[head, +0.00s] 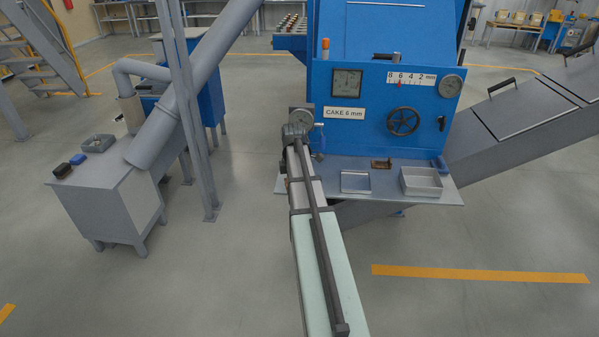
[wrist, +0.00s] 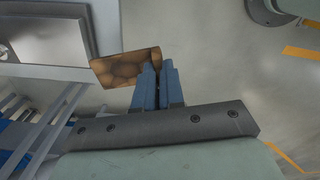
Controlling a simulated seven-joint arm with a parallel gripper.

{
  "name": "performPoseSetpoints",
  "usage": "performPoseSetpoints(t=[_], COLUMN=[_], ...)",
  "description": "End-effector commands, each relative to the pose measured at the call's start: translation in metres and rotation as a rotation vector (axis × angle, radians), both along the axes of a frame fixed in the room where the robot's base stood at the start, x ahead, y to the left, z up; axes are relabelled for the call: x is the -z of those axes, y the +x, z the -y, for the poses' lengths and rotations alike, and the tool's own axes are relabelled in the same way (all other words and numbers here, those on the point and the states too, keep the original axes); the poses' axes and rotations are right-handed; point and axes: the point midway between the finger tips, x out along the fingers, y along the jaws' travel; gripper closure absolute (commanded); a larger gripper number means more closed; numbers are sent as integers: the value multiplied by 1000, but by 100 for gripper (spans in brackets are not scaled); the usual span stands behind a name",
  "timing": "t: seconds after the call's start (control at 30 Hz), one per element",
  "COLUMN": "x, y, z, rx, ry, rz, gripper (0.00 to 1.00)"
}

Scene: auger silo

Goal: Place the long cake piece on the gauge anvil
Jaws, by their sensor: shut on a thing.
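In the wrist view my gripper (wrist: 158,72) is shut on a flat brown cake piece (wrist: 125,68) with a mottled face. The fingers grip its right end, and the piece sticks out to the left. In the head view my arm reaches to the left end of the blue machine's shelf and hides the fingers and the held piece. A round dial gauge (head: 301,119) shows just beyond the arm's end. Its anvil is hidden behind my arm. Another small brown piece (head: 381,163) lies on the shelf, near the machine's face.
The grey shelf (head: 430,190) carries a flat metal plate (head: 355,182) and a grey tray (head: 421,182). A handwheel (head: 403,121) sticks out above the shelf. A grey chute (head: 530,120) rises at the right.

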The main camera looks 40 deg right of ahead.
Motion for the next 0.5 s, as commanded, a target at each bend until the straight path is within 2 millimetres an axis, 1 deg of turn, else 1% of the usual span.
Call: performPoseSetpoints(t=[0.03, 0.1, 0.17, 0.3, 0.5], x=[5, 9, 10, 10, 10], y=[-13, -28, -39, -37, -34], z=[-18, -30, -35, -34, -32], rx=[5, 43, 96, 196, 280], ry=[0, 0, 1, 0, 0], rz=[-1, -1, -1, 0, 0], gripper=[100, 100, 100, 100, 100])
